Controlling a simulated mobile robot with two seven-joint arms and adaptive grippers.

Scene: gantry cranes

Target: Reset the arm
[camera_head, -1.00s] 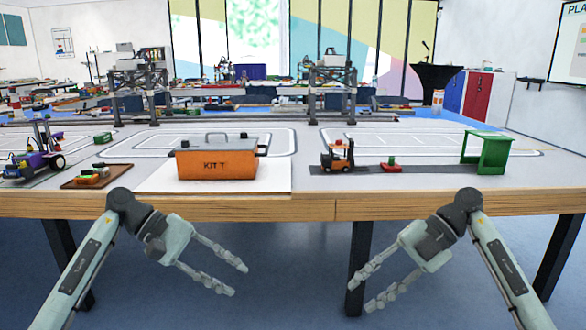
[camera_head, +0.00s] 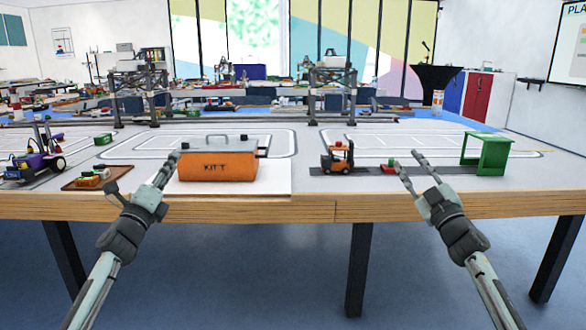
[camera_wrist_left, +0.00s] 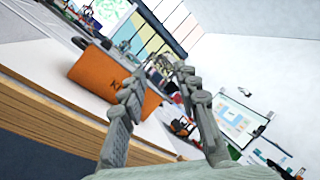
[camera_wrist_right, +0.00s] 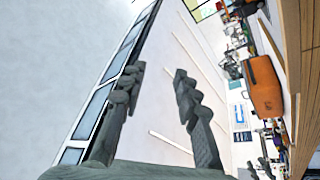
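My left gripper (camera_head: 168,170) is raised in front of the table, its fingers pointing up beside the left end of the orange box marked KIT T (camera_head: 217,167). In the left wrist view, my left gripper (camera_wrist_left: 158,80) has its fingers apart with nothing held between them; the orange box (camera_wrist_left: 105,75) shows beyond them. My right gripper (camera_head: 407,164) is raised in front of the table's right half, its fingers pointing up near a small red and green piece (camera_head: 388,168). In the right wrist view, my right gripper (camera_wrist_right: 157,75) is open and empty.
The wooden-edged table (camera_head: 310,211) runs across the front. On it stand an orange forklift (camera_head: 338,158), a green open frame (camera_head: 486,152), a purple vehicle (camera_head: 35,163) and a brown tray (camera_head: 80,184) with small parts. Gantry cranes (camera_head: 333,95) stand behind. The floor in front is clear.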

